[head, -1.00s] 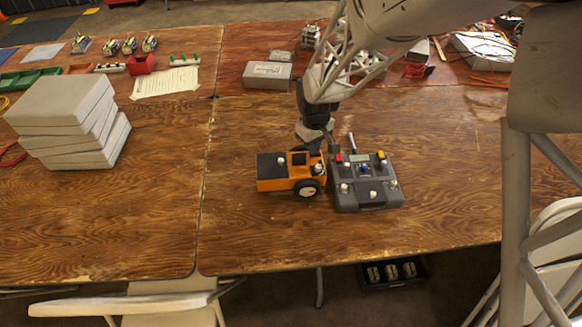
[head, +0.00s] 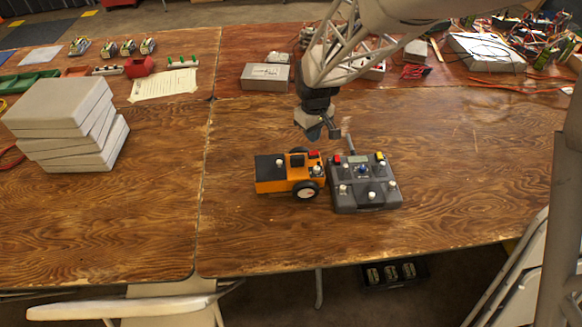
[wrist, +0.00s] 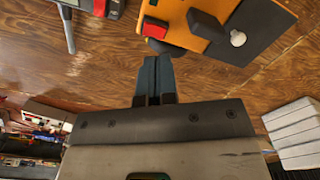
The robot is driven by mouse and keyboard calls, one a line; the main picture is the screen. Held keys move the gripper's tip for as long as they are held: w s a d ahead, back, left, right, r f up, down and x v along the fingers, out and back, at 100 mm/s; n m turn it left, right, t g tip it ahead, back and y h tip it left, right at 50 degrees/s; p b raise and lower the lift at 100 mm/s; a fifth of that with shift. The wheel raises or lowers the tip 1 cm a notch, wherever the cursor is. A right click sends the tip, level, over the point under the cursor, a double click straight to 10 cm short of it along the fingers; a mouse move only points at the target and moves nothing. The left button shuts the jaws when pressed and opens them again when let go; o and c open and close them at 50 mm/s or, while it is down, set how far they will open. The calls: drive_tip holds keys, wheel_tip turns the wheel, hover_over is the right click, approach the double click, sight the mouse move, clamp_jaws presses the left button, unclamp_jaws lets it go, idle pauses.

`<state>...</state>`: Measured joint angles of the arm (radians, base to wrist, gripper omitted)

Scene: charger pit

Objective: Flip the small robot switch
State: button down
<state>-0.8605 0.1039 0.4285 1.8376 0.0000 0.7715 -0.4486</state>
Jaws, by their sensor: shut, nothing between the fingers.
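The small robot (head: 272,184) is orange with a black top and wheels, and sits on the wooden table left of the grey remote controller (head: 365,201). A red switch (head: 314,155) shows on its far right corner. In the wrist view the small robot (wrist: 183,17) is at the top, with the red switch (wrist: 155,27) just beyond my fingertips. My gripper (head: 322,137) is shut and empty, above and behind the robot's far edge, seemingly apart from it. The fingers (wrist: 154,62) point toward the switch in the wrist view. Which way the switch is set is unclear.
The controller's antenna (head: 347,141) stands up close to the right of my gripper. A stack of grey boxes (head: 60,105) is at the left. A grey box (head: 265,77) and electronics line the back. The front of the table is clear.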

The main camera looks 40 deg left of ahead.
drive_tip(key=shift+r, duration=0.8)
drive_tip(key=shift+w+d+r, duration=0.1)
drive_tip(key=shift+d, duration=0.1)
drive_tip(key=d+r+m, duration=0.2)
drive_tip(key=d+r, duration=0.3)
drive_tip(key=d, duration=0.5)
drive_tip(key=d+r+m+t, duration=0.1)
drive_tip(key=d+r+m, duration=0.3)
drive_tip(key=d, duration=0.7)
drive_tip(key=d+r+m, duration=0.1)
drive_tip(key=d+r, duration=0.5)
drive_tip(key=d, duration=0.4)
drive_tip(key=s+d+r+m, duration=0.1)
drive_tip(key=s+d+m, duration=0.3)
drive_tip(key=s+d, duration=0.4)
drive_tip(key=s+d+r+m+t, duration=0.1)
drive_tip(key=s+d+m, duration=0.3)
drive_tip(key=s+d, duration=0.5)
drive_tip(key=d+r, duration=0.1)
drive_tip(key=d, duration=0.5)
drive_tip(key=shift+s+d+r+t, duration=0.25)
drive_tip(key=shift+s+t, duration=0.05)
